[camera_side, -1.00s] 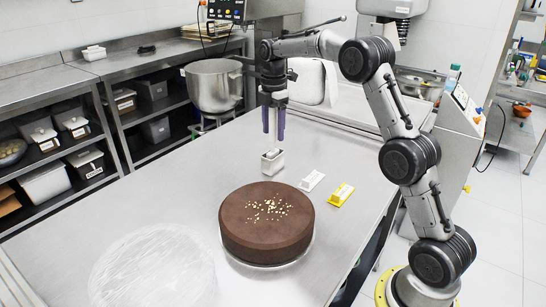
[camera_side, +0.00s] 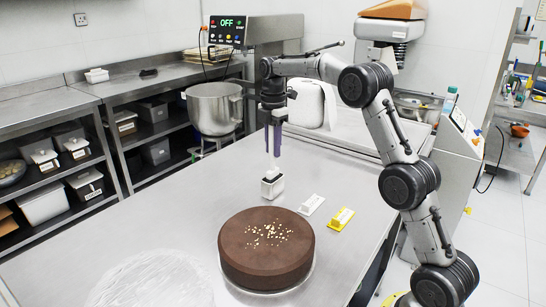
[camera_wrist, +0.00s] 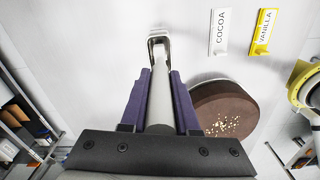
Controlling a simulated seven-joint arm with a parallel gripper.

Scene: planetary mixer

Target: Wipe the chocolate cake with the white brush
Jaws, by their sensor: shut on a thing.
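My gripper (camera_side: 273,150) has purple fingers pointing down, shut on the pale handle of the white brush (camera_wrist: 160,100). In the side view it is above the steel table, behind the chocolate cake. Below the fingers is a small white block with a grey rim (camera_side: 272,188); I cannot tell whether it is the brush's head or a holder around it. The round dark chocolate cake (camera_side: 245,260), with pale crumbs scattered on top, stands in front of the gripper. In the wrist view the cake (camera_wrist: 205,108) is to the right of the fingers, partly hidden by my gripper.
A white COCOA label (camera_side: 312,204) and a yellow VANILLA label (camera_side: 341,219) stand right of the brush. A clear plastic-looking round cover (camera_side: 150,280) lies at the front left. A mixer bowl (camera_side: 213,110) stands behind the table. The table's left middle is clear.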

